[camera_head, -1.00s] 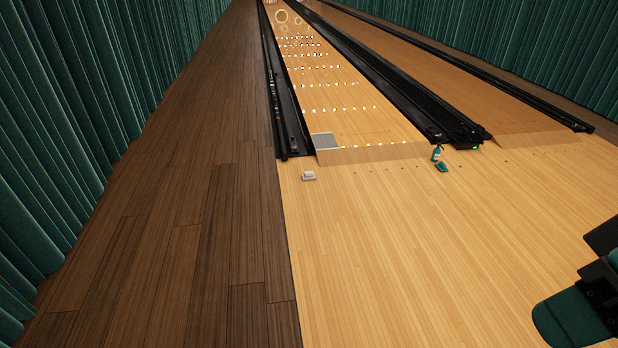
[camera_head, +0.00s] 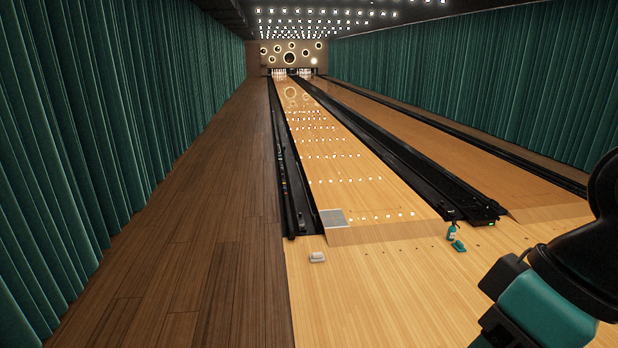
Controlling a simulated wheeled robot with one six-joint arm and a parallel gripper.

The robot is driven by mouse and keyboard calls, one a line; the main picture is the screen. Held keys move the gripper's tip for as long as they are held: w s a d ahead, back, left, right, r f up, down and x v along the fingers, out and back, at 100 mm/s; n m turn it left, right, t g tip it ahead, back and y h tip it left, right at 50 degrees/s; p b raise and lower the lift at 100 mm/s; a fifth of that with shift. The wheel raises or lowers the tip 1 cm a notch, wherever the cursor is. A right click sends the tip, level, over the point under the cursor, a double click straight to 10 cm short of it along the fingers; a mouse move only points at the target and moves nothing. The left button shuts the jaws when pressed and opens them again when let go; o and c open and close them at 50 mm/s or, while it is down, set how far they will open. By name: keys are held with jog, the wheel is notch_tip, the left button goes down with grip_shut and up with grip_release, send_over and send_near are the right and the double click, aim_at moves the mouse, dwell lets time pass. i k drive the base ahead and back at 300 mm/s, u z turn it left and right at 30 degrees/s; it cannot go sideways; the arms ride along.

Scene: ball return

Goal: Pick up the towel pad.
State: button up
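A small pale, folded-looking pad (camera_head: 317,257) lies on the light wood floor just before the near end of the left lane, close to the dark floor's edge. It looks like the towel pad, but it is too small to be sure. A small teal item (camera_head: 459,246) lies further right, beside a teal bottle (camera_head: 451,231) that stands upright. Part of my arm, teal and black, fills the lower right corner, well apart from these things. My gripper's fingertips are not in view.
A flat grey panel (camera_head: 333,218) lies at the near left corner of the left lane (camera_head: 375,205). Black gutters and a raised black divider (camera_head: 430,185) flank the lane. Teal curtains (camera_head: 80,150) line both sides. The dark wood floor (camera_head: 200,250) at left is clear.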

aim_at(315, 256)
jog(key=u, duration=0.85)
jog(key=i, duration=4.1)
jog(key=z, duration=1.25)
jog(key=i, duration=0.75)
jog(key=z, duration=0.4)
